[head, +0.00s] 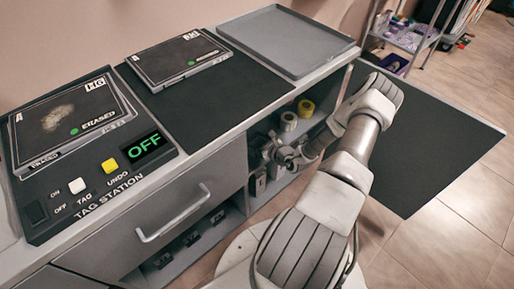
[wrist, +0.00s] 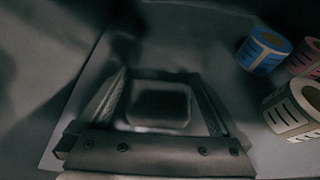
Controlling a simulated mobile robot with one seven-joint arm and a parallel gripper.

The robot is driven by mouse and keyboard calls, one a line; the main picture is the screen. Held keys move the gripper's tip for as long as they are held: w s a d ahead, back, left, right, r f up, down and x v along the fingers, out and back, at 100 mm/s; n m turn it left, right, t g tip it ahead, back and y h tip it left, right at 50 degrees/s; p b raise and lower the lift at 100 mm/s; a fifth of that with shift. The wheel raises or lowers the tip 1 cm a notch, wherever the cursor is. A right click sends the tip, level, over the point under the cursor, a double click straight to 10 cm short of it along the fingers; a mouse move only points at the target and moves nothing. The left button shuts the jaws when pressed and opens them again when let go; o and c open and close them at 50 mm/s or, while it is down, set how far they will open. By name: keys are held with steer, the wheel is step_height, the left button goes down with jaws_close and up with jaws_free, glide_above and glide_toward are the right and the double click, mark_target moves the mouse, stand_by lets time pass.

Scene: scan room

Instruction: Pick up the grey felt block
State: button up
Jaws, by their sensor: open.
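My gripper (head: 284,157) reaches into the open shelf below the counter in the head view. In the wrist view my gripper (wrist: 158,78) is open, with one finger on each side of a dark block (wrist: 158,104) with a paler lower edge. This looks like the grey felt block, but the view is dim and blurred. Gaps show between the block and both fingers. I cannot make out the block for certain in the head view, where my gripper and the shelf crowd the spot.
Label rolls, blue (wrist: 262,50), pink (wrist: 306,56) and cream (wrist: 292,108), stand right of my gripper. The head view shows a yellow roll (head: 306,108) in the shelf. The counter (head: 215,95) lies above, with a drawer handle (head: 172,214) to the left.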

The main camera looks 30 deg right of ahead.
steer(key=shift+w+f, duration=0.2)
steer(key=shift+w, duration=0.25)
steer(key=c, duration=1.2)
steer(key=shift+o, duration=0.2)
steer(key=shift+r, duration=0.1)
